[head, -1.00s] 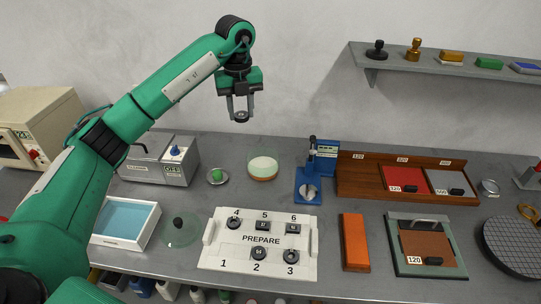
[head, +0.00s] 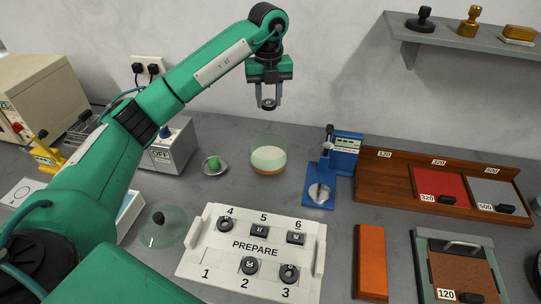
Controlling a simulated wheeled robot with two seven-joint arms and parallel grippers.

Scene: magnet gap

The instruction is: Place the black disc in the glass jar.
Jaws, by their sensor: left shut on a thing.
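My left gripper (head: 268,101) is raised above the table, pointing down. It is shut on a small black disc (head: 268,104) held between its fingertips. The glass jar (head: 268,158) stands on the table below the gripper, with clear walls, a pale filling and an orange-brown base. No lid shows on it. A clear round glass lid with a black knob (head: 160,219) lies nearer, left of the white PREPARE tray (head: 215,245). Other dark round and square pieces sit on this tray at spots 2 to 6; spot 1 is bare. My right gripper is out of view.
A small dish with a green knob (head: 213,164) is left of the jar. A blue stand (head: 325,180) is to its right, then a wooden tray (head: 375,195) with coloured sheets. An orange block (head: 371,260) lies in front. A wall shelf (head: 440,55) is at upper right.

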